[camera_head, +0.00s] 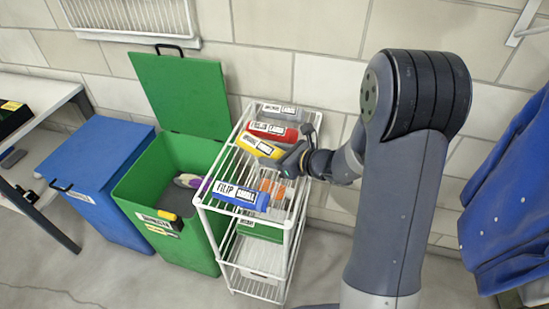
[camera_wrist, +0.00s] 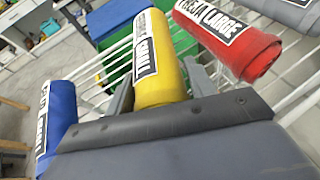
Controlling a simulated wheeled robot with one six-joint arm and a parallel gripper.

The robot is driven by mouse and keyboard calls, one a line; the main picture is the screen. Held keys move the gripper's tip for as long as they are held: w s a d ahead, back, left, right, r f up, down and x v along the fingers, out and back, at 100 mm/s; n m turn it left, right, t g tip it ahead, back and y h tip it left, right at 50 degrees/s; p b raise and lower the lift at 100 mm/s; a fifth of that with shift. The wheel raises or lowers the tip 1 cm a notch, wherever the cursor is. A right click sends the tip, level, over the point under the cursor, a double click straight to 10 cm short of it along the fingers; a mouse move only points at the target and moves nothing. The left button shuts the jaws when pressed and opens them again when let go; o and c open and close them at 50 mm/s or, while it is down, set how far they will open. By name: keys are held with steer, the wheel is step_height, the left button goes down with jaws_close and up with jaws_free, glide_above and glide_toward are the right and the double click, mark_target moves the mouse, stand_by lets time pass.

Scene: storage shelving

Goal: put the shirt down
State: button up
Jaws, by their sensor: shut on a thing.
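A rolled yellow shirt (camera_head: 257,147) with a white label is at the top shelf of a white wire rack (camera_head: 206,201). My gripper (camera_head: 288,160) reaches in from the right and is shut on its near end. In the wrist view the yellow roll (camera_wrist: 161,75) sits between the two grey fingers (camera_wrist: 158,92), pointing away from me. I cannot tell whether the roll touches the shelf wires. A red roll (camera_head: 274,132) lies just behind it and a blue roll (camera_head: 241,196) lies in front, with a gap between blue and yellow.
A grey roll (camera_head: 292,110) lies at the rack's back. Left of the rack stand an open green bin (camera_head: 204,246) with items inside and a closed blue bin (camera_head: 98,163). Lower rack shelves hold more items. Blue cloth (camera_head: 515,200) hangs at the right. A block wall stands behind.

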steer(key=shift+f, duration=0.4)
steer(key=shift+f, duration=0.1)
steer(key=o, duration=1.1)
steer(key=shift+c, duration=0.2)
